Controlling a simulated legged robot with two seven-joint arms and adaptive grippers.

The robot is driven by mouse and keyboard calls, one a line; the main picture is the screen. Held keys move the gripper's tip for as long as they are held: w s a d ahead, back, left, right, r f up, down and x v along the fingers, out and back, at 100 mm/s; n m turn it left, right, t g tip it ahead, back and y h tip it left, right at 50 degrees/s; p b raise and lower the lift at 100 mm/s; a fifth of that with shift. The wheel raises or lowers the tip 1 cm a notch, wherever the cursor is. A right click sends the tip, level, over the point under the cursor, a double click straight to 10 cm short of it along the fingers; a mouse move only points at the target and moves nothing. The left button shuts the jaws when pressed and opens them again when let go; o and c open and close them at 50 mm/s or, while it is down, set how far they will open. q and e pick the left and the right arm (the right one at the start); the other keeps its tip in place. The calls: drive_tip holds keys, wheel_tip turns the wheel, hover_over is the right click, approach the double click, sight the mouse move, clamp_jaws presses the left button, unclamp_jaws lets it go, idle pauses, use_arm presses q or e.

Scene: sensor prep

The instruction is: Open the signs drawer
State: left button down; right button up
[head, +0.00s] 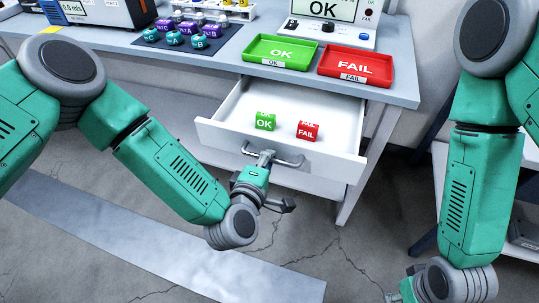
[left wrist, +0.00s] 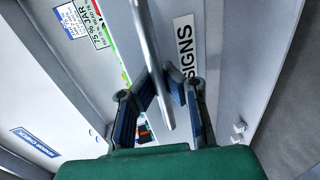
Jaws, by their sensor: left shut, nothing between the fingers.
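The signs drawer (head: 270,158) is pulled out from under the table, with a green OK block (head: 265,122) and a red FAIL block (head: 307,131) inside. Its grey bar handle (head: 287,163) is on the front, and a SIGNS label (left wrist: 185,45) shows beside the handle (left wrist: 152,55) in the left wrist view. My left gripper (head: 266,157) is shut at the handle, its fingers (left wrist: 160,85) close around or beside the bar. My right gripper (head: 398,295) is low at the bottom edge, mostly cut off, and its jaw state is unclear.
A green OK tray (head: 281,63) and a red FAIL tray (head: 355,79) sit on the table (head: 398,92) above the drawer. Several labelled jars (head: 187,33) stand on a dark mat at the back left. The floor (head: 320,230) in front of the drawer is clear.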

use_arm(q)
drive_tip(key=shift+s+f, duration=0.1)
drive_tip(key=shift+f, duration=0.1)
drive_tip(key=c, duration=1.9)
unclamp_jaws()
drive_tip(key=shift+r, duration=0.1)
drive_tip(key=v, duration=1.1)
drive_tip(key=shift+s+a, duration=0.2)
drive_tip(key=shift+s, duration=0.15)
